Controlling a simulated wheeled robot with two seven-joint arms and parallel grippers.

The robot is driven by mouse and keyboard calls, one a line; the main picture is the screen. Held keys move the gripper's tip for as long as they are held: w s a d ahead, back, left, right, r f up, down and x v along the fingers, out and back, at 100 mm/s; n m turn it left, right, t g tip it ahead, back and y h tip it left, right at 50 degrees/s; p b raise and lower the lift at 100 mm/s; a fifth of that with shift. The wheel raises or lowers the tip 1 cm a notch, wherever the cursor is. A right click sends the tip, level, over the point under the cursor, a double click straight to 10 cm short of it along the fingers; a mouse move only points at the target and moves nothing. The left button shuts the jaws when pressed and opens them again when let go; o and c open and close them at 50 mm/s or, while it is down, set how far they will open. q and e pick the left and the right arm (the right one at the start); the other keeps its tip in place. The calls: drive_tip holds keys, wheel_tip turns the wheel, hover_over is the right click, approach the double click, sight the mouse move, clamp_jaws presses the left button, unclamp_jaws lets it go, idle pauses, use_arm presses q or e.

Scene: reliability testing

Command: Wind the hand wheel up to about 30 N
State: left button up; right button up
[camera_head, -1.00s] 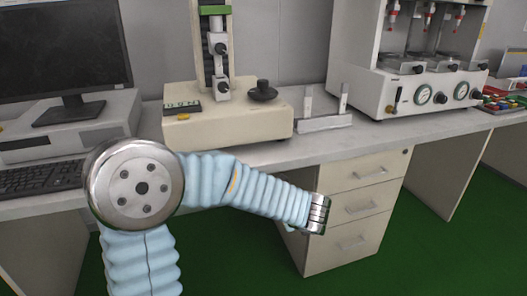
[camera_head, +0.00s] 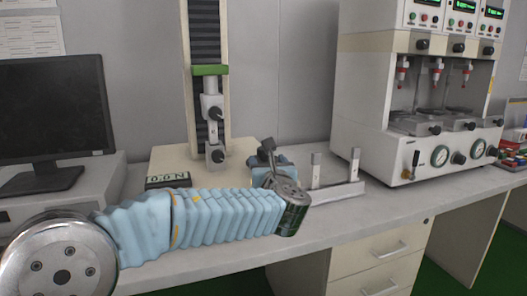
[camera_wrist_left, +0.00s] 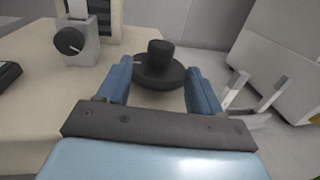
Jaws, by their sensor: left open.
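The hand wheel (camera_wrist_left: 158,72) is a dark round disc with an upright knob, on the cream base of the test stand (camera_wrist_left: 45,105). In the left wrist view my left gripper (camera_wrist_left: 159,76) is open, with one blue finger on either side of the wheel's near part. I cannot tell whether the fingers touch it. In the head view the knob (camera_head: 267,146) shows above my left gripper (camera_head: 270,163), which hides most of the wheel. The small display (camera_head: 168,181) on the base is too small to read surely. My right gripper is out of view.
The stand's column (camera_head: 207,60) with a green crosshead and grips rises left of the wheel. A grey bracket with two posts (camera_head: 338,191) stands to the right, near the gripper. A monitor (camera_head: 52,115) is at the left and a larger machine (camera_head: 425,110) at the right.

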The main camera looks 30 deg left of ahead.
sight(265, 156)
use_arm(q)
drive_tip(key=p+x, duration=0.1)
drive_tip(key=x, duration=0.6)
drive_tip(key=shift+w+a, duration=0.15)
drive_tip(key=shift+w, duration=0.05)
drive_tip(key=shift+f, duration=0.1)
drive_tip(key=c, duration=1)
